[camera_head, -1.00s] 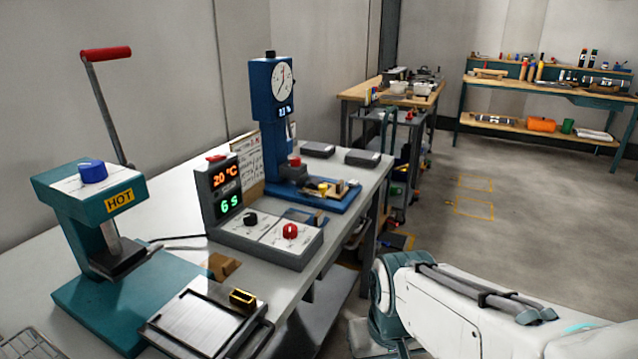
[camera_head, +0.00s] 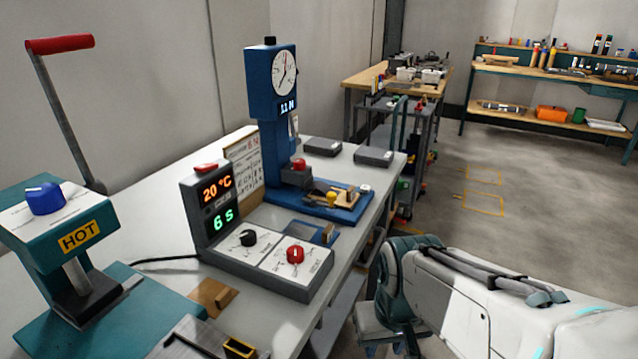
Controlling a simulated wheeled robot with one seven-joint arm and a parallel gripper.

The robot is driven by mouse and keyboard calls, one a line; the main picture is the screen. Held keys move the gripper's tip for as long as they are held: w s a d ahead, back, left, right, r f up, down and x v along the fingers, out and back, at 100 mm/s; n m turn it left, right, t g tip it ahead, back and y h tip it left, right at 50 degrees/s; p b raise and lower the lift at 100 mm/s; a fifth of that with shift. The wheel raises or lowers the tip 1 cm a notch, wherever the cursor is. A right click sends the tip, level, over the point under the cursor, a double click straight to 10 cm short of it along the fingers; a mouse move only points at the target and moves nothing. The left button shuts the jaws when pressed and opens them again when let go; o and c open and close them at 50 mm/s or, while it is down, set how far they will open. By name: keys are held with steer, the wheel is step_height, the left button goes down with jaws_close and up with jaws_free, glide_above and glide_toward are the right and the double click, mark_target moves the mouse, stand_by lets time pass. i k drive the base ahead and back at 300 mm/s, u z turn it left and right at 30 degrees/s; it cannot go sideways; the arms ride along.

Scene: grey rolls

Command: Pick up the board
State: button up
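A blue plate (camera_head: 308,233) with a similar wooden grip lies behind that box. A tan piece (camera_head: 343,194) sits on the base of the blue dial press. I cannot tell for sure which of these is the task's board. My gripper (camera_head: 388,347) shows only partly at the bottom edge, below my white arm. It is off the bench's right side, apart from all three pieces. Its fingertips are cut off or unclear.
A teal press (camera_head: 60,237) marked HOT, with a red-handled lever, stands at left. The control box (camera_head: 265,262) reads 20 °C and 6 s. The blue dial press (camera_head: 272,130) stands behind it. A metal tray (camera_head: 185,343) is cut off at the bottom. Open floor lies to the right.

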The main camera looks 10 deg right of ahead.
mark_target(346, 198)
steer(key=z, duration=1.8)
steer(key=i, duration=1)
steer(key=u, duration=2.15)
